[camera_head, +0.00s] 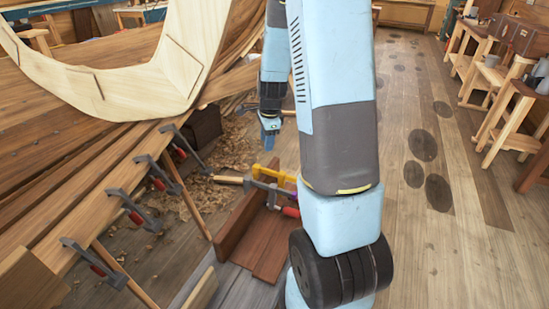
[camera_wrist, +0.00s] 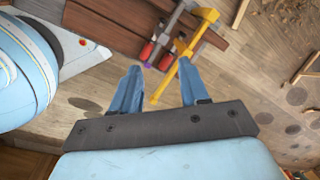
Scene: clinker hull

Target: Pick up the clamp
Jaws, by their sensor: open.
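A grey bar clamp (camera_wrist: 167,32) with a red handle lies on brown boards in the wrist view, near the tips of my gripper (camera_wrist: 159,66). A second red handle is close beside it. A yellow tool (camera_wrist: 192,45) lies next to them, its shaft running between my fingers in the picture. In the head view the grey and red clamp (camera_head: 290,211) and the yellow tool (camera_head: 276,176) are on a wooden box, partly hidden by my arm. My gripper (camera_head: 269,143) is open and empty; its blue fingers point down, apart from the clamp.
More clamps (camera_head: 133,210) with red handles grip the hull planks (camera_head: 90,195) at the left. Wood shavings (camera_head: 225,165) litter the floor under the hull. Stools and a bench (camera_head: 505,110) stand along the right. The floor between is clear.

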